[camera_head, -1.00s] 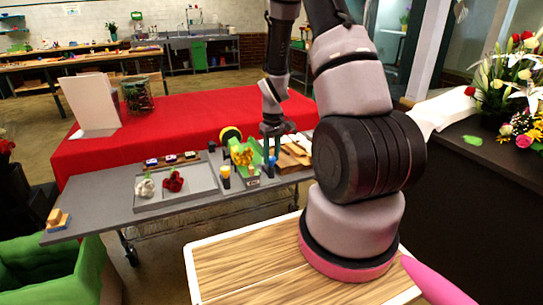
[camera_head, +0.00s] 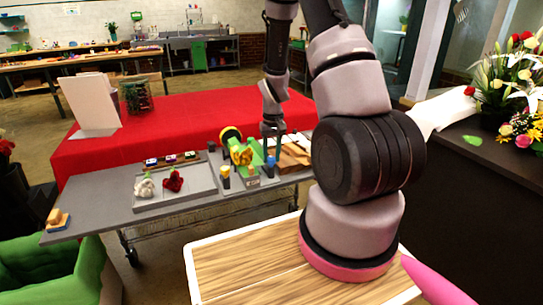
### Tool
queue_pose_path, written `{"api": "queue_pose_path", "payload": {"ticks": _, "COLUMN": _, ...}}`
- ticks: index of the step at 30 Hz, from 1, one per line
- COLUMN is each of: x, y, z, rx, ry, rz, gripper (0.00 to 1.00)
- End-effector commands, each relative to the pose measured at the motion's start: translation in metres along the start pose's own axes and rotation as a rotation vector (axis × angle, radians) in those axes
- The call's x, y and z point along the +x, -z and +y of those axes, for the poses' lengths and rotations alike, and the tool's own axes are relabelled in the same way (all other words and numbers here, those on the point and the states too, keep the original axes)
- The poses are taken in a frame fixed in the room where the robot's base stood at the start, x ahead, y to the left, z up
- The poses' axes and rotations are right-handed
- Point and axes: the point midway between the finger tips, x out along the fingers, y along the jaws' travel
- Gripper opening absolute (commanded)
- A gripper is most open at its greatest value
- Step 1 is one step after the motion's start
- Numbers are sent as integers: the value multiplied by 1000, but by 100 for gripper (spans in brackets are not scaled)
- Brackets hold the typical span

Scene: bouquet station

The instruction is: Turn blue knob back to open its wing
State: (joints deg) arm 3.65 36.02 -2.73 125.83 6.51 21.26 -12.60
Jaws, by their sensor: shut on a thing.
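A green fixture (camera_head: 256,153) with a yellow piece (camera_head: 241,155) in it stands on the grey table. The blue knob (camera_head: 270,167) is at the right front of the fixture. A yellow-topped post (camera_head: 226,171) stands at its left front. My gripper (camera_head: 272,157) points down over the blue knob, with its fingertips at the knob. It is shut on the knob, as far as this small view shows. The fingers partly cover the knob, and the wing's exact angle is too small to tell.
A grey tray (camera_head: 147,205) with a white and a red flower (camera_head: 173,181) lies left of the fixture. Wooden pieces (camera_head: 293,156) lie close on its right. A red-covered table (camera_head: 190,112) stands behind. My arm fills the right middle.

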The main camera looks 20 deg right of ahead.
Motion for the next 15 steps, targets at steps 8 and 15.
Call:
{"api": "queue_pose_path", "payload": {"ticks": 8, "x": 0, "y": 0, "z": 0, "rx": 1, "ry": 0, "rz": 1, "gripper": 69}}
{"api": "queue_pose_path", "payload": {"ticks": 15, "x": 0, "y": 0, "z": 0, "rx": 0, "ry": 0, "rz": 0, "gripper": 69}}
